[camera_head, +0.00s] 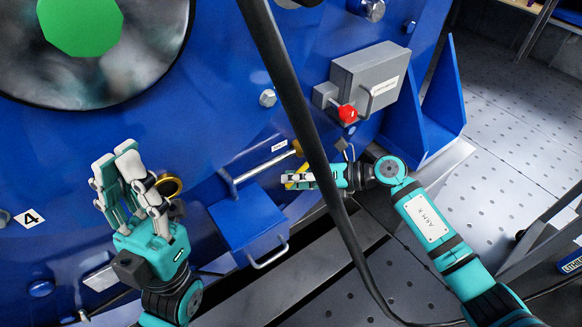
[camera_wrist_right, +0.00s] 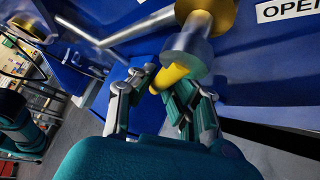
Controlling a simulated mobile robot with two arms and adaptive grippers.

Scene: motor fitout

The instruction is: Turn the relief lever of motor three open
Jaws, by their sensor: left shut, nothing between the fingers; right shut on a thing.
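The relief lever is a yellow handle (camera_wrist_right: 168,78) on a silver round hub (camera_wrist_right: 195,45) in the right wrist view. A white label reading OPEN (camera_wrist_right: 290,10) sits above right of the hub. My right gripper (camera_wrist_right: 160,88) is shut on the yellow handle, with a finger on each side. In the head view my right gripper (camera_head: 292,180) is at the blue motor front, and only a little yellow shows around its fingers. My left gripper (camera_head: 128,168) is shut and empty, raised in front of the motor, beside a brass ring (camera_head: 168,185). No number three is legible.
A grey box (camera_head: 368,75) with a red knob (camera_head: 347,114) is above right. A blue box (camera_head: 243,218) with a handle sits left of my right gripper. Perforated floor (camera_head: 520,110) is clear at right.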

